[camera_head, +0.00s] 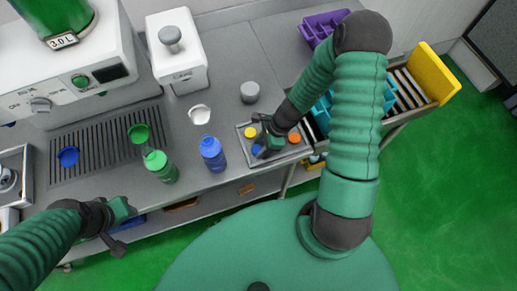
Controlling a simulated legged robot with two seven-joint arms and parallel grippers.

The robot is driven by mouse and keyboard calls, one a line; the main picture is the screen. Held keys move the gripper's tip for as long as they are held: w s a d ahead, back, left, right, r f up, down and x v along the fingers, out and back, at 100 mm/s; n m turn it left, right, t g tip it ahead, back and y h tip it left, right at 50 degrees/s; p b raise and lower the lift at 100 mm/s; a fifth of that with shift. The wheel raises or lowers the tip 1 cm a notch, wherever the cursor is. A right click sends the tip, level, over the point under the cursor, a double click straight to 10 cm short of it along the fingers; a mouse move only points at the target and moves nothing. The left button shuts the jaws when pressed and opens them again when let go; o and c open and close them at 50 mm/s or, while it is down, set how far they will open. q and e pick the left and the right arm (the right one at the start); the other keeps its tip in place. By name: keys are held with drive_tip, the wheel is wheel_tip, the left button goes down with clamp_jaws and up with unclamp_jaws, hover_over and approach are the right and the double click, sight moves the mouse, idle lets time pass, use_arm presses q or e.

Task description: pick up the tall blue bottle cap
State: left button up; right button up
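A small tray (243,146) on the counter holds several caps. A blue cap (257,149) sits at its front left, partly covered by my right gripper. A yellow cap (250,132) is behind it and an orange cap (294,138) is to the right. My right gripper (262,143) is low over the tray, close by the blue cap, and looks open. I cannot tell whether it touches the cap. My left gripper (116,226) hangs empty at the counter's front left; its fingers are not clear enough to judge. The cap's height is hard to judge from above.
A blue bottle (212,154) and a green bottle (161,166) stand left of the tray. A grey cylinder (249,92) is behind it. A white machine (177,52) and a drip grate (100,145) lie farther left. A purple bin (318,27) and yellow rack (433,73) are right.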

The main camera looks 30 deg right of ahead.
drive_tip(key=shift+a, duration=0.25)
clamp_jaws()
use_arm(q)
drive_tip(key=shift+a+f, duration=0.1)
drive_tip(key=shift+a, duration=0.35)
use_arm(e)
drive_tip(key=shift+r, duration=0.1)
